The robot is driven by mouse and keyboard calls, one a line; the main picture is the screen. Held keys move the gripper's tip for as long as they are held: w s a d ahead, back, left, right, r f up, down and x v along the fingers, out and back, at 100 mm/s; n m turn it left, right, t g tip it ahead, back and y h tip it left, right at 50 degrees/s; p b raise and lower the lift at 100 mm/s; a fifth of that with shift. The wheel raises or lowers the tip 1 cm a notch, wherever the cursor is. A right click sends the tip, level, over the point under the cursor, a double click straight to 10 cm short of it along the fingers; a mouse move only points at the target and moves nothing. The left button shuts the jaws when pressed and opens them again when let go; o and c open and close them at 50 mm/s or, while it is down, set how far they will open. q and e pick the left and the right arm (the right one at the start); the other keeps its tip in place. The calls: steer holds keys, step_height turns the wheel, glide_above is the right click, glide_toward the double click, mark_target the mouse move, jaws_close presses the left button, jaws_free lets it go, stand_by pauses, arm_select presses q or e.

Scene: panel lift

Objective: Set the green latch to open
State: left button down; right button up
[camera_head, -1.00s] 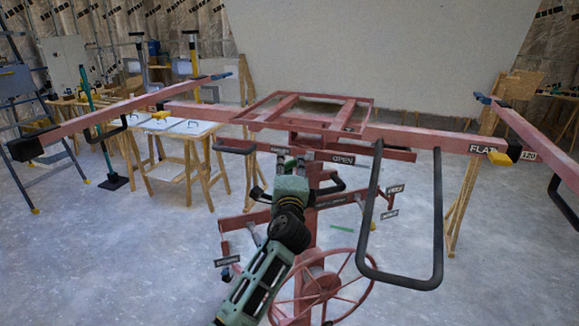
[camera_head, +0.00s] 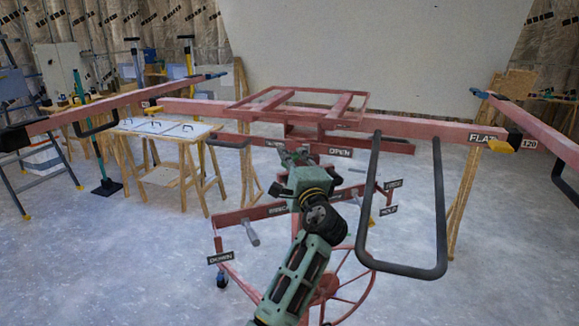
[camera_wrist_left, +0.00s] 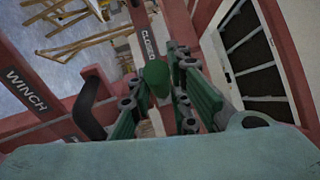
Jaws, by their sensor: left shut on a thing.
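The green latch (camera_wrist_left: 157,78) shows as a rounded green knob between the fingers in the left wrist view. My left gripper (camera_wrist_left: 158,100) is shut on it. In the head view my left gripper (camera_head: 296,157) reaches the red crossbar of the panel lift, and the latch is hidden behind it. The OPEN label (camera_head: 340,152) is on the crossbar just right of the gripper. A CLOSED label (camera_wrist_left: 146,55) shows beside the latch in the left wrist view. My right gripper is in neither view.
The red lift frame (camera_head: 420,127) spans the view, with a black U-shaped handle (camera_head: 442,220) hanging at right. A spoked wheel (camera_head: 350,290) is below my arm. A WINCH label (camera_wrist_left: 27,90) and black grip (camera_wrist_left: 88,110) are near the gripper. A worktable (camera_head: 165,128) stands at left.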

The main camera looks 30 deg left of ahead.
arm_select(q)
steer(key=shift+f, duration=0.1)
steer(key=c, duration=1.6)
jaws_free()
steer(key=shift+c, duration=0.2)
steer(key=v, duration=1.2)
